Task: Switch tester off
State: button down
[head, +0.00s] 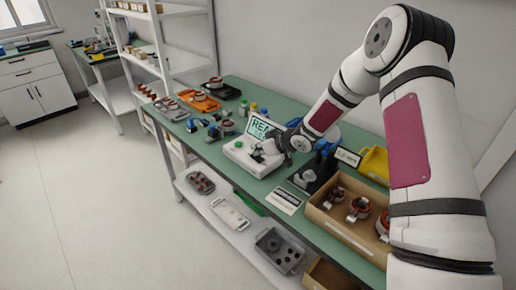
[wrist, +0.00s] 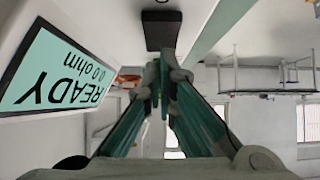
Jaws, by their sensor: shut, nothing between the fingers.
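The tester (head: 243,156) is a white box on the green bench, with a green button (head: 239,144) on top and an upright screen (head: 258,128). In the wrist view the screen (wrist: 58,75) appears upside down and reads READY, 0.0 ohm. A small black block, perhaps the switch (wrist: 162,30), stands on the tester's white surface just beyond my fingertips. My gripper (head: 259,157) is shut and empty, low over the tester's right part. In the wrist view my gripper (wrist: 161,68) points at the black block; I cannot tell whether it touches.
A cardboard box (head: 330,229) with copper-wound parts stands at the right, near a black fixture (head: 314,174) and a yellow bin (head: 374,163). Orange (head: 198,101) and black trays lie at the far left of the bench. Trays sit on the lower shelf. The floor at left is clear.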

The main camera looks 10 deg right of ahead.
jog(key=shift+w+a+f+b, duration=0.15)
jog(key=shift+w+f+b, duration=0.05)
jog(key=shift+f+b, duration=0.2)
jog(key=shift+s, duration=0.2)
jog(key=shift+s+d+p, duration=0.45)
jog(key=shift+s+d, duration=0.1)
jog(key=shift+s, duration=0.05)
jog(key=shift+f, duration=0.1)
